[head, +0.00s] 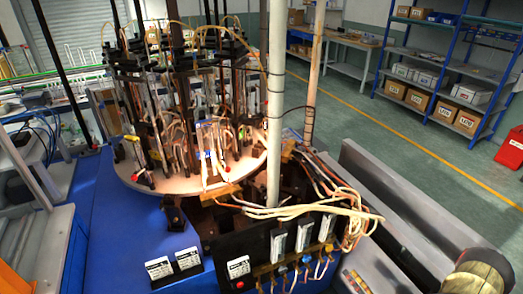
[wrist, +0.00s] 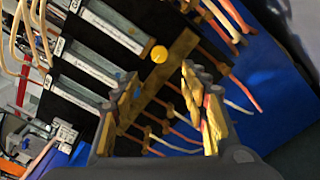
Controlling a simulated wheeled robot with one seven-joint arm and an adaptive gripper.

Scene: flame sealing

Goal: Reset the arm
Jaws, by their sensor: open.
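My gripper (wrist: 160,82) shows in the wrist view with its two yellowish-padded fingers apart and nothing visible between them. It is in front of a black panel (wrist: 88,50) with several clear, pale-framed gauges. A yellow round knob (wrist: 158,54) and a brass bar (wrist: 178,62) lie beyond the fingers. I cannot make out my gripper in the head view. There the flame sealing machine has a round table (head: 190,187) carrying many upright burners and tubes. The black gauge box (head: 257,248) stands at its front.
Loose pale hoses (head: 340,208) spread over the gauge box, and thin hoses (wrist: 225,95) run near the fingers. A tall white pole (head: 277,100) rises behind the box. Blue shelves with cartons (head: 417,98) stand far right. The green floor (head: 400,145) before them is clear.

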